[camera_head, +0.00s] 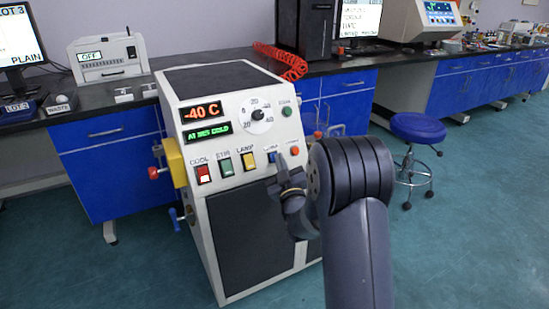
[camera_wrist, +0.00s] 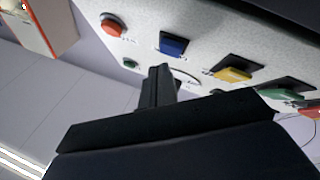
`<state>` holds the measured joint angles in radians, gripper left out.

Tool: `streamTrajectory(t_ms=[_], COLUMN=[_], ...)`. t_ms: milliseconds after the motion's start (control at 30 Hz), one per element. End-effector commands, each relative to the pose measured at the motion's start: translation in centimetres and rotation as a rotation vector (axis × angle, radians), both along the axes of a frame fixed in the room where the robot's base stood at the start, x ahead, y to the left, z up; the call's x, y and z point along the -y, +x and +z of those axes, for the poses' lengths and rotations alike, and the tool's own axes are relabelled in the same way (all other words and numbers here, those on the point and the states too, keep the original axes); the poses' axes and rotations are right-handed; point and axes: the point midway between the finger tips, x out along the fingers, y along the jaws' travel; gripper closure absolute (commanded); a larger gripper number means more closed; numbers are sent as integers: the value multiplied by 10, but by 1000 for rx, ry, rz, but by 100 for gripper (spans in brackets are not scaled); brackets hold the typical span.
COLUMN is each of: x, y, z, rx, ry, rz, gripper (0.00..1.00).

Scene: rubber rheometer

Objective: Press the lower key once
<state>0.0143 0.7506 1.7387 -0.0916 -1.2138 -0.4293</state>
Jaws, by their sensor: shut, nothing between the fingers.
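The grey-white machine has a sloped panel (camera_head: 223,148) with a row of keys. These are a red COOL key (camera_head: 204,174), a green STIR key (camera_head: 225,167), a yellow LAMP key (camera_head: 248,161) and a blue key (camera_head: 272,156) whose label is too small to read. A round red button (camera_head: 295,150) is to the right of the blue key. In the wrist view the blue key (camera_wrist: 173,44) and red button (camera_wrist: 112,25) lie beyond my fingertips. My gripper (camera_head: 281,166) is shut and empty, just in front of the panel near the blue key. I cannot tell whether it touches.
The panel also has a display reading -40 C (camera_head: 201,112), a dial (camera_head: 257,115) and a round green button (camera_head: 286,111). A yellow part (camera_head: 174,163) sticks out on the machine's left side. A blue stool (camera_head: 417,127) stands right. Floor is clear between.

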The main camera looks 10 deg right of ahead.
Motion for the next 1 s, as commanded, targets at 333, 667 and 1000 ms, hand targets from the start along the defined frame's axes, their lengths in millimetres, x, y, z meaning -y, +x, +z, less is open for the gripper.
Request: streamTrajectory(t_ms=[333,667,1000], x=[-2,-2,-3], y=[5,7,9], z=[-5,-3,-5], rx=[1,0,1], ry=[0,0,0], rz=[0,0,0], gripper=[100,100,100])
